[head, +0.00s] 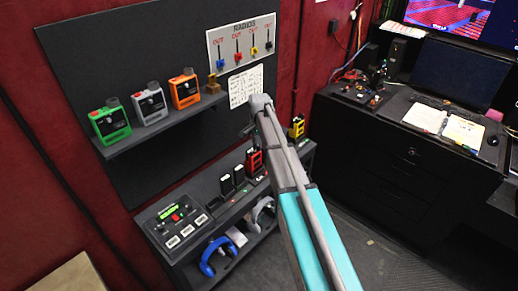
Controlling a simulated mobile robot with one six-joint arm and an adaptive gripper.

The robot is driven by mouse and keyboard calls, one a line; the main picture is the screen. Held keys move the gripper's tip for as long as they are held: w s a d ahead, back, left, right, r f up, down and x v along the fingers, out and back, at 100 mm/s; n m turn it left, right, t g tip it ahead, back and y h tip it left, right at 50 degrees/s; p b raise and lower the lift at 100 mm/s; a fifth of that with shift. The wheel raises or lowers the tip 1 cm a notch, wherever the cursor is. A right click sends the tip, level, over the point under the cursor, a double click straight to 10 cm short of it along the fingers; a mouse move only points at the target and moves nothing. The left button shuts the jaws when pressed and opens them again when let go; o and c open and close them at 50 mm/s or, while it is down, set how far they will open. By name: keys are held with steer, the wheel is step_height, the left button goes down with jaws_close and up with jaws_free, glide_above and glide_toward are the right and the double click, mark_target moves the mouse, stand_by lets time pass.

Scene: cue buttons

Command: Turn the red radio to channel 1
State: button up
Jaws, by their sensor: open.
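The red radio (254,162) stands upright in a dark lower rack, in a row with other radios. Its knob and channel marking are too small to read. My arm comes in from the lower right, and its wrist joint is above the red radio. A small dark part of my gripper (255,131) shows just below that joint, open and above the red radio. Most of the gripper is hidden behind the arm, and I cannot tell whether it touches the radio.
Black radios (232,179) stand left of the red one, a yellow radio (297,127) to its right. A desk (400,160) stands at right.

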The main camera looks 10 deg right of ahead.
steer(key=shift+f+b, duration=0.35)
steer(key=shift+f, duration=0.2)
jaws_close()
